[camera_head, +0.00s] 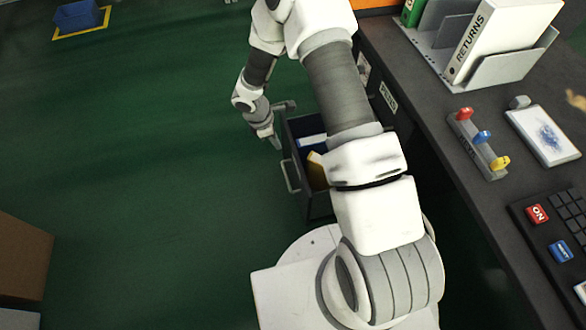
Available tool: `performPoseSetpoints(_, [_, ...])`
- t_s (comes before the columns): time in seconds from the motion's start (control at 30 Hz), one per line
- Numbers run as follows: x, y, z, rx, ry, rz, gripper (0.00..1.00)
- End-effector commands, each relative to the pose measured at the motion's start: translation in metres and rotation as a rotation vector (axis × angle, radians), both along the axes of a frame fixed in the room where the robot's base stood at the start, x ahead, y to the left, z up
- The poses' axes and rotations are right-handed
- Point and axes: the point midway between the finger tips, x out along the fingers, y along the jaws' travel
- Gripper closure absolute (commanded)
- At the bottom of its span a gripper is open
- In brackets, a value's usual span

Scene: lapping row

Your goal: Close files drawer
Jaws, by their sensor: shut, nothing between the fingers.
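The files drawer (292,152) stands pulled out from under the desk on the right. A blue-and-white file and a yellow file (316,172) lie inside it. A pale bar handle (290,177) is on its front, facing left. My gripper (275,142) is shut and empty, pointing down beside the drawer's front near its far corner. I cannot tell whether it touches the drawer. My own arm hides much of the drawer's right side and part of the desk front.
The dark desk (420,110) runs along the right. It carries a RETURNS binder (500,35) in a rack, a row of coloured knobs (480,140), a tablet (543,135) and a keyboard. A cardboard box (22,258) stands lower left. A blue bin (77,15) is far left. The green floor left of the drawer is clear.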

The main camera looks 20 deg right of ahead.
Motion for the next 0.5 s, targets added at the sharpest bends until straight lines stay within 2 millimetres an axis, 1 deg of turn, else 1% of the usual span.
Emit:
performPoseSetpoints(0.03, [-0.005,0.004,-0.025,0.006,0.021,0.027,1.00])
performPoseSetpoints(0.1, [-0.009,0.008,-0.045,0.011,0.040,0.059,1.00])
performPoseSetpoints(0.13, [-0.010,0.009,-0.052,0.014,0.046,0.071,1.00])
performPoseSetpoints(0.2, [-0.013,0.012,-0.062,0.019,0.055,0.089,1.00])
performPoseSetpoints(0.3, [-0.014,0.013,-0.071,0.022,0.062,0.102,1.00])
performPoseSetpoints(0.43, [-0.015,0.010,-0.084,0.022,0.064,0.103,1.00])
performPoseSetpoints(0.5, [-0.015,0.007,-0.095,0.021,0.063,0.102,1.00])
